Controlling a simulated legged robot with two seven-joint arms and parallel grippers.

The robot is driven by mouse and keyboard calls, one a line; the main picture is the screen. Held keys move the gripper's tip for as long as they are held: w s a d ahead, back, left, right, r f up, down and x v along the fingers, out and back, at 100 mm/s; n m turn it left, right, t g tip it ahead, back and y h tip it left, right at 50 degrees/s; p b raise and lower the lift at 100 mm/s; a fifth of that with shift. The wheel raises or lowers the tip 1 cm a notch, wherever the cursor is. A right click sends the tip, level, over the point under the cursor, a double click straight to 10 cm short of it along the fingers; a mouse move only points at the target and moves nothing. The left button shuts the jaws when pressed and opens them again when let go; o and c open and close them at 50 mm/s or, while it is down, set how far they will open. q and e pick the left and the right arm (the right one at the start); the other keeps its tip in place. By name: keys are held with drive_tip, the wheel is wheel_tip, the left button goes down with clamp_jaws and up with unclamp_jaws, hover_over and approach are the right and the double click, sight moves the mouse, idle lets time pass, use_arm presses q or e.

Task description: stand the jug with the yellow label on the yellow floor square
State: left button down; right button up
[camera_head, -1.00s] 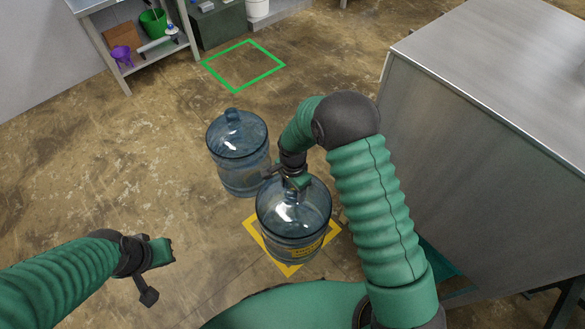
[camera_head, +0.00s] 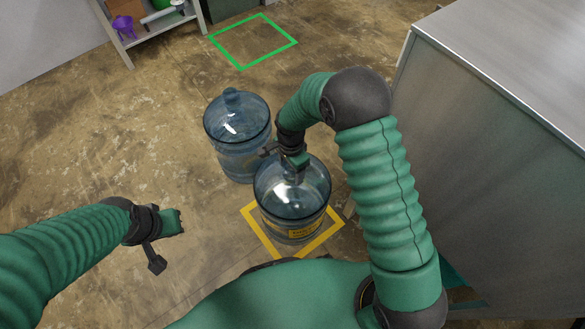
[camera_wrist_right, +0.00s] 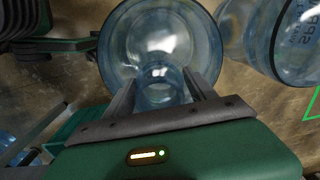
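The jug with the yellow label (camera_head: 303,231) is clear blue and upright at the yellow floor square (camera_head: 327,235). Its base appears inside the outline, though the jug hides the far part; I cannot tell if it touches the floor. My right gripper (camera_head: 297,172) is above this jug. In the right wrist view, the two fingers (camera_wrist_right: 160,82) flank the jug's neck closely and look shut on it. The jug's shoulder (camera_wrist_right: 119,45) shows beyond them. My left gripper (camera_head: 178,222) is off to the left, away from the jugs, its fingers too unclear to judge.
A second blue jug (camera_head: 240,155) stands just behind and left of the first; it also shows in the right wrist view (camera_wrist_right: 262,40). A green floor square (camera_head: 290,36) lies empty farther back. A large metal cabinet (camera_head: 490,130) stands right. A shelf (camera_head: 165,31) stands back left. Left floor is clear.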

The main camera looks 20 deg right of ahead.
drive_tip(key=shift+o, duration=1.1)
drive_tip(key=shift+a, duration=0.25)
drive_tip(key=shift+o, duration=0.3)
drive_tip(key=shift+a, duration=0.15)
drive_tip(key=shift+d+r, duration=0.15)
drive_tip(key=shift+d, duration=0.05)
wheel_tip(320, 180, up, 12)
drive_tip(key=p, duration=0.5)
drive_tip(key=shift+a+p, duration=0.1)
drive_tip(key=shift+p, duration=0.2)
use_arm(q)
drive_tip(key=r, duration=0.5)
drive_tip(key=shift+a+r, duration=0.2)
drive_tip(key=shift+a, duration=0.1)
use_arm(e)
drive_tip(key=s+d+r+n+t, duration=0.1)
drive_tip(key=s+d+r+n, duration=0.2)
drive_tip(key=s+n, duration=0.4)
drive_tip(key=s+d+r+n+t, duration=0.1)
drive_tip(key=s+d+r+n, duration=0.1)
drive_tip(key=s+r+n, duration=0.3)
drive_tip(key=s+n, duration=0.2)
drive_tip(key=shift+s+d+t, duration=0.3)
drive_tip(key=shift+s+d, duration=0.1)
